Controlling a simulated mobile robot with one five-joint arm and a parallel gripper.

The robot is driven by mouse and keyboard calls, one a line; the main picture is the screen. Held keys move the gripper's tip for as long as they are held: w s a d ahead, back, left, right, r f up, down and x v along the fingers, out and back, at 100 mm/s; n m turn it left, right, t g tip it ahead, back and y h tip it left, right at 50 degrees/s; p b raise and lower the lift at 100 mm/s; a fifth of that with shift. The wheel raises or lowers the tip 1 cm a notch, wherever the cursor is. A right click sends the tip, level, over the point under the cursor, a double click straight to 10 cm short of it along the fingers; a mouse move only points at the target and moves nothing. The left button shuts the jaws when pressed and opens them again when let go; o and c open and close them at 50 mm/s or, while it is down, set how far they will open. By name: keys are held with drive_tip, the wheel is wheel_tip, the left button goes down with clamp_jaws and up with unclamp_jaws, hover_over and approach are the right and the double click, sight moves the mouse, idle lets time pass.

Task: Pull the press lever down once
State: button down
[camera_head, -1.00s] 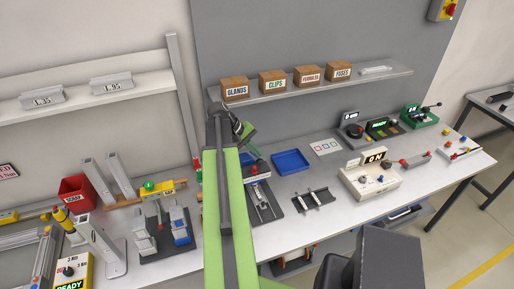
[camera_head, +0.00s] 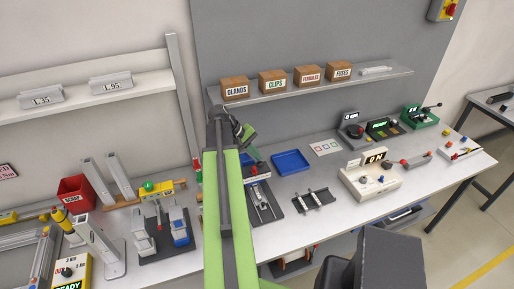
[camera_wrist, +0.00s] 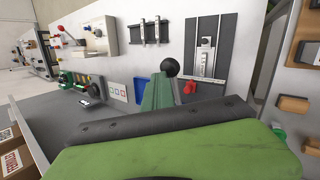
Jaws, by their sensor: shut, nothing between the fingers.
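A black ball knob (camera_wrist: 171,67) shows in the wrist view, right beside the tip of my gripper (camera_wrist: 158,92); I cannot tell if they touch. A red knob (camera_wrist: 190,87) is just right of it. A dark plate with a silver rail and clamp-like part (camera_wrist: 206,60) lies past them. In the head view this rail fixture (camera_head: 263,203) lies on the bench, with the red knob (camera_head: 253,169) at its back end. My gripper (camera_head: 248,133) is shut and empty above the back of the bench. My arm hides part of the area, and the lever's shaft is not clear.
A blue tray (camera_head: 291,162) and a rack with two rails (camera_head: 314,201) are right of the fixture. A white control box (camera_head: 370,181) is farther right. A shelf with labelled boxes (camera_head: 272,81) hangs behind my gripper. Clamps (camera_head: 180,228) stand left of my arm.

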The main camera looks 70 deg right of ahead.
drive_tip(key=shift+s+a+f+b, duration=0.4)
drive_tip(key=shift+a+f+b, duration=0.1)
drive_tip(key=shift+f+b, duration=0.2)
idle(0.8)
drive_tip(key=shift+r, duration=0.15)
idle(0.4)
drive_tip(key=shift+w+d+r+p, duration=0.2)
drive_tip(key=shift+d+r+p, duration=0.15)
drive_tip(key=shift+p, duration=0.2)
drive_tip(key=w+d+r+p, duration=0.3)
drive_tip(key=d+r+p, duration=0.1)
drive_tip(key=r+p, duration=0.1)
drive_tip(key=shift+w+r, duration=0.25)
drive_tip(key=shift+r, duration=0.05)
drive_tip(key=shift+p, duration=0.35)
drive_tip(key=w+d+r+p, duration=0.2)
drive_tip(key=r+p, duration=0.1)
drive_tip(key=shift+d+r, duration=0.3)
drive_tip(key=shift+d, duration=0.05)
idle(0.9)
